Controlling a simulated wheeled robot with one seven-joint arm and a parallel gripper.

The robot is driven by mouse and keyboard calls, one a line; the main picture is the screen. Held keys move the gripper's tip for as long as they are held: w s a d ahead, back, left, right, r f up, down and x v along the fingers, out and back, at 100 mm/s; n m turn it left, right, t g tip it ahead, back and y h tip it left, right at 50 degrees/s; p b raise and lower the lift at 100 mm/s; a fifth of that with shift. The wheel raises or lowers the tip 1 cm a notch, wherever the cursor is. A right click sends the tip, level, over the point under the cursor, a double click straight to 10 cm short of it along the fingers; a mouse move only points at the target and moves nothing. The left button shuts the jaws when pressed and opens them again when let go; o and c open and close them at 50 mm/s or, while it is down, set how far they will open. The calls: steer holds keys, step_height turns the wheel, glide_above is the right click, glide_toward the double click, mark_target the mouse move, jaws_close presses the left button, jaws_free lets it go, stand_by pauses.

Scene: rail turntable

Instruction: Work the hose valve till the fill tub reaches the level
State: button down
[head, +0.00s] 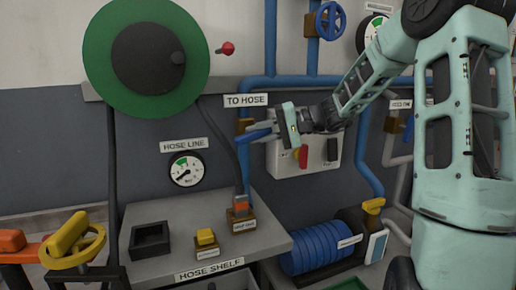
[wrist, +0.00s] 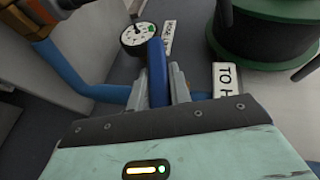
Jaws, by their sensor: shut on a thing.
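The hose valve has a blue lever (head: 256,135) on the blue pipe below the TO HOSE sign (head: 246,100). My gripper (head: 273,132) is shut on this lever. In the wrist view the blue lever (wrist: 157,72) stands between the two fingers of my gripper (wrist: 165,84). The lever looks turned across the pipe in the head view, though its exact angle is hard to tell. The HOSE LINE gauge (head: 186,169) hangs on the wall to the lower left; it also shows in the wrist view (wrist: 138,38). I cannot make out a fill tub or its level.
A green hose reel (head: 100,58) is at the upper left. A white switch box (head: 318,155) is close behind my gripper. A blue handwheel (head: 331,21) is above.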

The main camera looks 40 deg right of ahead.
steer(key=shift+d+f+m+t+y+b, duration=0.15)
steer(key=shift+m+t+y+b, duration=0.1)
steer(key=shift+t+y+b, duration=0.35)
steer(key=shift+a+f+m+t+y+b, duration=0.15)
steer(key=shift+m+t+y+b, duration=0.15)
steer(key=shift+y+b, duration=0.35)
steer(key=shift+d+r, duration=0.1)
steer(key=c, duration=1.3)
jaws_free()
steer(key=b+v, duration=0.1)
steer(key=v, duration=1.6)
steer(key=shift+s+d+b, duration=0.15)
steer(key=shift+b, duration=0.15)
